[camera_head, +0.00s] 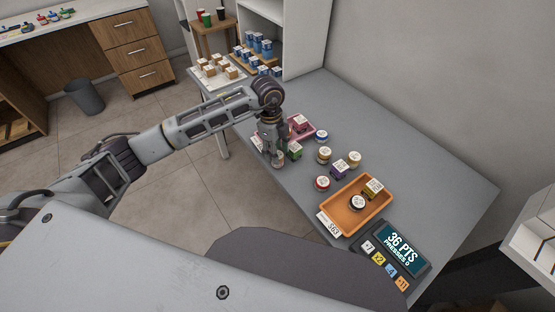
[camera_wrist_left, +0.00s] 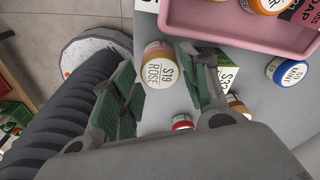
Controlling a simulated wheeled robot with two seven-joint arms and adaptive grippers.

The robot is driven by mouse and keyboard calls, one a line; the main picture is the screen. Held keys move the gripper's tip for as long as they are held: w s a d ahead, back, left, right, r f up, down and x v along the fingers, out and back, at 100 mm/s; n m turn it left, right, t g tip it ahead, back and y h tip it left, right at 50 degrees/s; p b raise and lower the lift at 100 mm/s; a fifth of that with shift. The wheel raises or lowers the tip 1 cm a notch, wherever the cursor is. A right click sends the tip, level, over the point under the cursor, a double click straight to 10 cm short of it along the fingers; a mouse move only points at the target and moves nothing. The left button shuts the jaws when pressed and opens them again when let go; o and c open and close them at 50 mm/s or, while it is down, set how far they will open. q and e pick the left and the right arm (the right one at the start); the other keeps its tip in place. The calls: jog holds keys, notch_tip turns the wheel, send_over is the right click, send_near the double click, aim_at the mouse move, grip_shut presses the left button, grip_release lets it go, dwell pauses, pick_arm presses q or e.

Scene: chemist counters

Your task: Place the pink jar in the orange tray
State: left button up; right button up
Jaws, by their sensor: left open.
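A round jar (camera_wrist_left: 158,68) with a white top marked S19 ROSE and an orange-brown side is between the open fingers of my left gripper (camera_wrist_left: 160,80) in the left wrist view; whether either finger touches it I cannot tell. In the head view my left gripper (camera_head: 272,142) reaches down over the far left part of the counter, with a jar (camera_head: 278,161) at its fingertips. The orange tray (camera_head: 340,206) sits nearer on the counter, to the right. It holds a yellow box (camera_head: 373,189) and a dark jar with a white top (camera_head: 358,203). My right gripper is out of view.
A pink tray (camera_wrist_left: 215,25) with goods is beside the gripper. Between the gripper and the orange tray stand a green box (camera_head: 295,151), a red jar (camera_head: 322,183), a purple box (camera_head: 340,170) and other jars. A points display (camera_head: 400,244) is in front of the tray.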

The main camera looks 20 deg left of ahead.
pick_arm(q)
jog(key=shift+d+f, duration=0.2)
jog(key=shift+f, duration=1.3)
jog(key=c, duration=0.8)
jog(key=shift+r, duration=0.1)
jog(key=shift+r, duration=4.95)
